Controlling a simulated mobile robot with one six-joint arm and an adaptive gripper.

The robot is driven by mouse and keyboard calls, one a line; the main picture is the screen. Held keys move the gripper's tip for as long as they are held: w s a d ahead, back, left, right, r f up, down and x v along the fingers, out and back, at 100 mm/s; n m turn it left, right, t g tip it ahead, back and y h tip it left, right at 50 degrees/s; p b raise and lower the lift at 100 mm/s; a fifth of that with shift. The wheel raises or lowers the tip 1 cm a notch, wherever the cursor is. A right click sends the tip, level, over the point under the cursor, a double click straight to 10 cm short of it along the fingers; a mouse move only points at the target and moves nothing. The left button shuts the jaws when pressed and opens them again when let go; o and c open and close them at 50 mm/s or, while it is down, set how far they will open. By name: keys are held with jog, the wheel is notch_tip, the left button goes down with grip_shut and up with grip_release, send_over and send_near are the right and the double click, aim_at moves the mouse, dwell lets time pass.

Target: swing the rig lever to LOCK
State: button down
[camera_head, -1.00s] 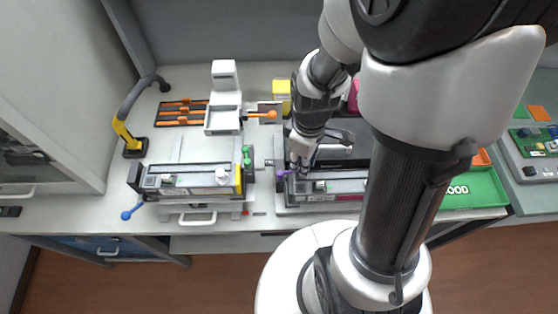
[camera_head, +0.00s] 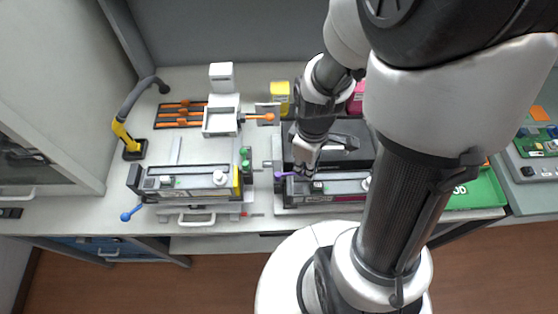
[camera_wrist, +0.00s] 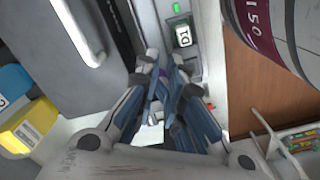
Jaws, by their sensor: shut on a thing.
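A small purple lever (camera_head: 286,175) sits at the left end of the right-hand rig (camera_head: 335,186), pointing right toward my gripper. My gripper (camera_head: 304,174) is low over that end of the rig, with its fingers shut on the lever's end. The fingers hide most of the lever there. No LOCK mark is readable in either view.
Yellow (camera_head: 280,92) and magenta (camera_head: 356,97) blocks stand behind. A green tray (camera_head: 478,193) is right of my arm.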

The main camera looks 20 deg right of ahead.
jog(key=shift+d+r+p, duration=0.25)
jog(key=shift+r+p, duration=0.05)
jog(key=shift+r, duration=0.25)
jog(key=shift+w+a+r+p, duration=0.1)
jog(key=shift+a+r+p, duration=0.05)
jog(key=shift+r+p, duration=0.35)
jog(key=shift+a+r+p, duration=0.1)
jog(key=shift+r+p, duration=0.3)
jog(key=shift+r, duration=0.2)
jog(key=shift+r+p, duration=1.4)
jog(key=shift+r, duration=0.2)
jog(key=shift+w, duration=0.1)
jog(key=shift+a+r, duration=0.1)
jog(key=shift+r, duration=0.1)
jog(key=s+a+r+m+t+b, duration=0.2)
jog(key=s+r+m, duration=0.1)
jog(key=r, duration=0.4)
jog(key=s+a+r+m+t+b, duration=0.2)
jog(key=s+a+r+m, duration=0.1)
jog(key=r, duration=0.4)
jog(key=shift+s+r+m+t+b, duration=0.35)
jog(key=shift+s+m, duration=0.3)
jog(key=shift+m, duration=0.55)
